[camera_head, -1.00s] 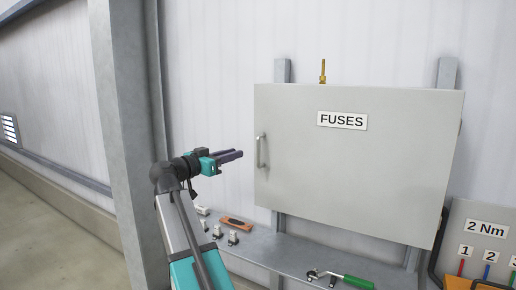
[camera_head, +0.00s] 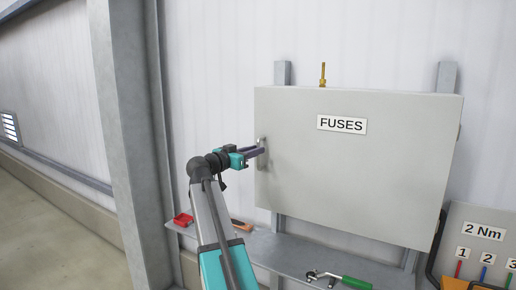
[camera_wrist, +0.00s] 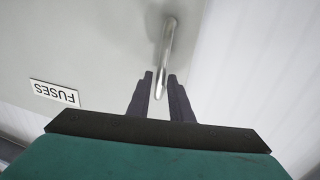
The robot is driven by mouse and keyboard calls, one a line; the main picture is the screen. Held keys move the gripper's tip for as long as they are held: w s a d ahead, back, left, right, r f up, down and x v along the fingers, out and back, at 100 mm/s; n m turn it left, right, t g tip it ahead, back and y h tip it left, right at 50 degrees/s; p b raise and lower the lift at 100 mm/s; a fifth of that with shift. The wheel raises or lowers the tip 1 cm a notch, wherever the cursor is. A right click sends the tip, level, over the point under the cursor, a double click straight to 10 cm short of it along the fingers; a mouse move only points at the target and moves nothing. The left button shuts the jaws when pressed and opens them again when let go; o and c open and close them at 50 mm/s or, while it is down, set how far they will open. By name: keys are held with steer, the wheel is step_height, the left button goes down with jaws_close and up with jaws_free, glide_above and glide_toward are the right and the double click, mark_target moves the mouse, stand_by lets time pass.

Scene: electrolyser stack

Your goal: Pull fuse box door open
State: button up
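The grey fuse box door (camera_head: 350,175) with the FUSES label (camera_head: 342,124) is shut on the wall. Its metal bar handle (camera_head: 262,156) is at the door's left side. In the wrist view the handle (camera_wrist: 166,50) runs down between the two dark fingers. My gripper (camera_head: 258,152) is at the handle, and in the wrist view my gripper (camera_wrist: 161,92) has its fingers apart, one on each side of the bar's near end. Small gaps seem to show beside the bar, so the fingers do not look closed on it.
A grey shelf (camera_head: 290,252) below the box holds a red item (camera_head: 183,220), an orange-brown tool (camera_head: 241,225) and a green-handled wrench (camera_head: 356,282). A 2 Nm panel (camera_head: 484,232) stands at the right. A steel column (camera_head: 138,150) is at the left.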

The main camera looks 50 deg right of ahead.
steer(key=shift+d, duration=1.3)
jaws_close()
steer(key=shift+a, duration=0.1)
